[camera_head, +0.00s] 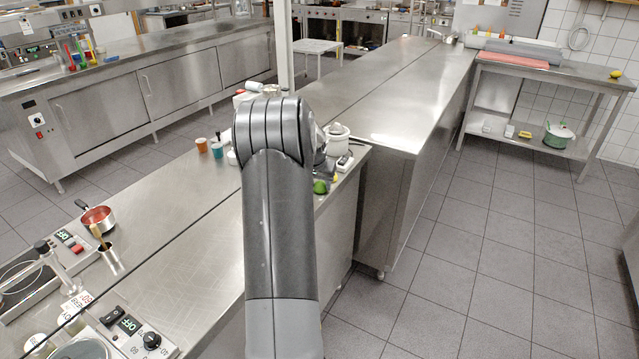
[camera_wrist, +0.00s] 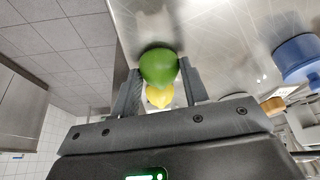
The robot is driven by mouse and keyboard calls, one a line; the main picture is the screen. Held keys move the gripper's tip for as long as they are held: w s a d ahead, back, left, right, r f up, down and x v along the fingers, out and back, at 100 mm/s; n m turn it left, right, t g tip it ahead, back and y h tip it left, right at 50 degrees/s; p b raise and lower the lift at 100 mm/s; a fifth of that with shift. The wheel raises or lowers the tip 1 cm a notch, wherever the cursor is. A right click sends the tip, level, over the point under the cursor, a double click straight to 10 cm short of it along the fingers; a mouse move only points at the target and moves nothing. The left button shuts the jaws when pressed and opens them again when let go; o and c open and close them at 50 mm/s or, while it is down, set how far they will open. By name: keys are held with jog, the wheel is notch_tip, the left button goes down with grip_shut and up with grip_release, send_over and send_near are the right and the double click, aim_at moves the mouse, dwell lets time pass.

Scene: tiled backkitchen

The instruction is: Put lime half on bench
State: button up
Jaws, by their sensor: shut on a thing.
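The green lime half (camera_wrist: 158,66) is between the two fingers of my gripper (camera_wrist: 159,74), which is shut on it. A yellow patch shows just below the green in the wrist view; I cannot tell whether it is the cut face or another thing. In the head view the lime half (camera_head: 320,187) shows at the right of my arm, by the edge of the steel bench (camera_head: 190,262). The bench top also shows in the wrist view (camera_wrist: 225,22). Whether the lime touches the bench is unclear. My arm hides most of the gripper in the head view.
An orange cup (camera_head: 202,145) and a teal cup (camera_head: 217,150) stand left of my arm. A white pot-like item (camera_head: 337,140) stands close behind the lime. A red pan (camera_head: 98,218) is at the left. The bench's middle stretch is bare.

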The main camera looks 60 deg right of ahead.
jog(key=shift+f, duration=0.1)
jog(key=o, duration=1)
jog(key=shift+c, duration=0.2)
jog(key=v, duration=1.2)
